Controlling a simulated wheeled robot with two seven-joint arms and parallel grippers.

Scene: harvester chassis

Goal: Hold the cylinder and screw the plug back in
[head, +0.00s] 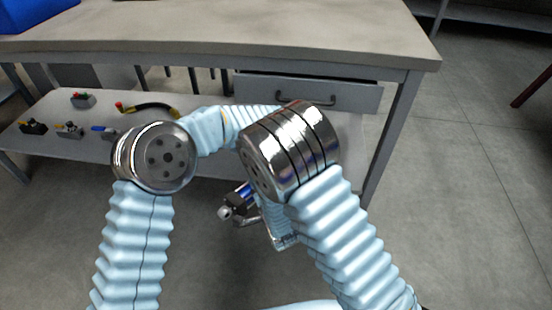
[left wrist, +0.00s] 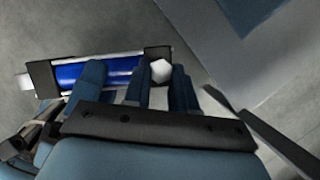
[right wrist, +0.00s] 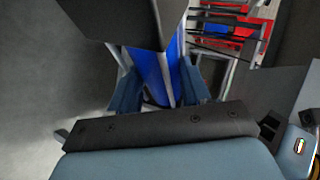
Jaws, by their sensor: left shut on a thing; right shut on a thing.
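The cylinder has a blue barrel between black end caps. In the head view the cylinder (head: 243,189) shows in front of the lower shelf, partly hidden by my right arm. In the left wrist view the cylinder (left wrist: 68,74) lies across the top, with a white rod end at its left. My right gripper (right wrist: 160,85) is shut on the blue barrel. My left gripper (left wrist: 158,78) is shut around the pale hexagonal plug (left wrist: 161,70) beside the right black cap. I cannot tell how deep the plug sits. In the head view my arms hide the fingertips.
The grey table (head: 300,40) stands ahead, with a drawer (head: 310,95) under it. Its lower shelf (head: 60,110) holds several small fittings and a black hose (head: 150,107). A blue bin (head: 30,12) sits at the back left.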

